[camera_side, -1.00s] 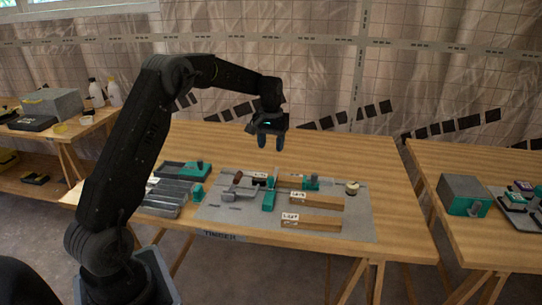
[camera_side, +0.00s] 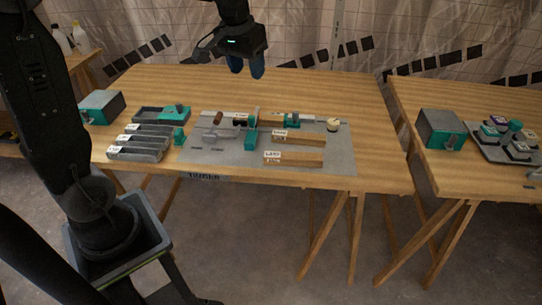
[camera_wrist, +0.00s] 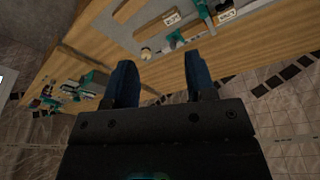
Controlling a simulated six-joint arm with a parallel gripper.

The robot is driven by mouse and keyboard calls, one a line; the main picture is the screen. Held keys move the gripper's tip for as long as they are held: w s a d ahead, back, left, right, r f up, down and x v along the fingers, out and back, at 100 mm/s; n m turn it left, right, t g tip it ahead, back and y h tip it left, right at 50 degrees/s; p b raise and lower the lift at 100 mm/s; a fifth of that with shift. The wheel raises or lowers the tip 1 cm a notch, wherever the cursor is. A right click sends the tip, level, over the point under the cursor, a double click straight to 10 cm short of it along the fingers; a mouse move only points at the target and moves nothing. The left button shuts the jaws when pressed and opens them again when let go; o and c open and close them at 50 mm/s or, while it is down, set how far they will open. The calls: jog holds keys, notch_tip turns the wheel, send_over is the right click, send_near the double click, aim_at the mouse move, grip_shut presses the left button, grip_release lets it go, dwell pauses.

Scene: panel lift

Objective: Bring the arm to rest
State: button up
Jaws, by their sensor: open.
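My gripper (camera_side: 246,68) hangs in the air above the back part of the wooden table (camera_side: 330,92) in the side view. Its blue fingers point down and stand apart, with nothing between them. In the wrist view my gripper (camera_wrist: 160,85) also shows open and empty, its fingers over the table's edge. My arm rises at the left of the side view, and its upper links run out of the picture.
Below lies a grey mat (camera_side: 335,163) with wooden strips, a teal clamp (camera_side: 251,140) and a round pale piece (camera_side: 333,125). Grey bins (camera_side: 137,152) stand left. A second table (camera_side: 440,92) at right holds a grey-teal box (camera_side: 441,129).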

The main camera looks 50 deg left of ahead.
jog(key=s+d+m+t, duration=0.1)
jog(key=s+d+m, duration=0.1)
jog(key=s+d, duration=0.3)
jog(key=s+d+f+m+t, duration=0.1)
jog(key=s+d, duration=0.4)
jog(key=s, duration=0.8)
jog(key=shift+s+d+f+m+t+h, duration=0.2)
jog(key=shift+s+m+t+h, duration=0.15)
jog(key=shift+t, duration=0.25)
